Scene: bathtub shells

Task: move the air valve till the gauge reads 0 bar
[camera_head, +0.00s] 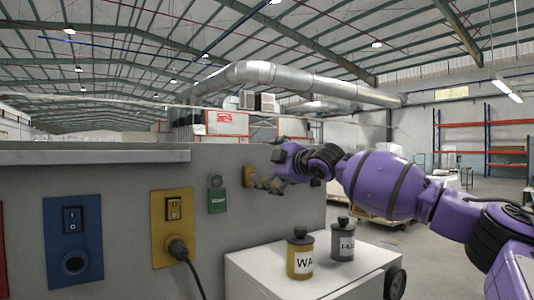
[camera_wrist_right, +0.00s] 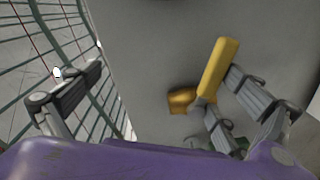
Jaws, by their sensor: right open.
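The air valve's yellow lever (camera_wrist_right: 218,68) and its yellow-brown base (camera_wrist_right: 181,99) show on the grey panel in the right wrist view. My right gripper (camera_wrist_right: 163,80) is open, its two fingers wide apart. The lever lies between the fingers, close to the right-hand one in that view; I cannot tell whether they touch. In the head view the right gripper (camera_head: 266,183) is at the panel, beside a yellow part of the valve (camera_head: 248,176) and covering most of it. I make out no gauge dial or reading. My left gripper is not in view.
A green fixture (camera_head: 217,199) sits left of the valve. A yellow plate (camera_head: 172,218) with a plugged-in cable and a blue switch plate (camera_head: 73,240) are farther left. A yellow can (camera_head: 300,256) and a grey can (camera_head: 342,242) stand on a white cart (camera_head: 300,287) below my right arm.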

